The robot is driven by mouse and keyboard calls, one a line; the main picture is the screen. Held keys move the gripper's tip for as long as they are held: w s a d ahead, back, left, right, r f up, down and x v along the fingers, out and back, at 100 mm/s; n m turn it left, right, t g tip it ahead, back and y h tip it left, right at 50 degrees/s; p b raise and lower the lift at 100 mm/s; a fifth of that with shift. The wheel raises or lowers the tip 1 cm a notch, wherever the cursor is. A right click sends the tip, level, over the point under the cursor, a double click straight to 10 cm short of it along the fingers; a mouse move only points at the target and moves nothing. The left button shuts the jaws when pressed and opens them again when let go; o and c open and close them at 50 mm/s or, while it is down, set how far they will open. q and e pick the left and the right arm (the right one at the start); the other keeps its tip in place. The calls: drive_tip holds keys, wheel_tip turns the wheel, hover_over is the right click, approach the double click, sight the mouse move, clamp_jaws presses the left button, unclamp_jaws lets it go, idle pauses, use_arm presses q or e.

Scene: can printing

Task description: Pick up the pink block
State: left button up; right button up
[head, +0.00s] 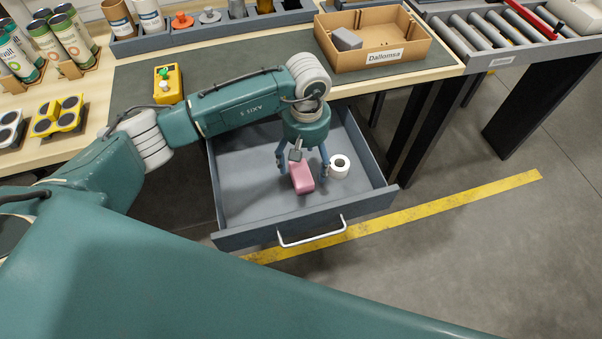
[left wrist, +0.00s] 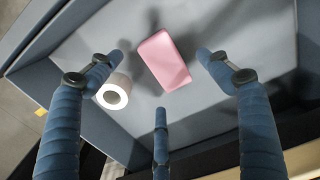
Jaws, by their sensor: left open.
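The pink block (head: 302,178) lies in the open grey drawer (head: 240,205), beside a white tape roll. It also shows in the left wrist view (left wrist: 164,60), flat on the drawer floor, ahead of the spread fingers. My left gripper (head: 304,170) points down into the drawer above the block, with its fingers around it. In the left wrist view the fingers (left wrist: 160,75) are apart and nothing is held between them. The gap between fingertips and block is hard to judge. My right gripper is in neither view.
The white tape roll (head: 340,166) stands just right of the block, close to a finger. The drawer walls and front handle (head: 312,233) surround the gripper. The workbench mat (head: 220,80) lies behind, with a cardboard box (head: 375,62) and a yellow button box (head: 168,84).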

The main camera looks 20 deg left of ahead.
sight(305, 171)
use_arm(q)
drive_tip(key=f, duration=0.2)
drive_tip(key=f+p, duration=0.1)
drive_tip(key=f, duration=0.3)
drive_tip(key=shift+w+p, duration=0.3)
drive_tip(key=shift+p, duration=0.05)
drive_tip(key=c, duration=1)
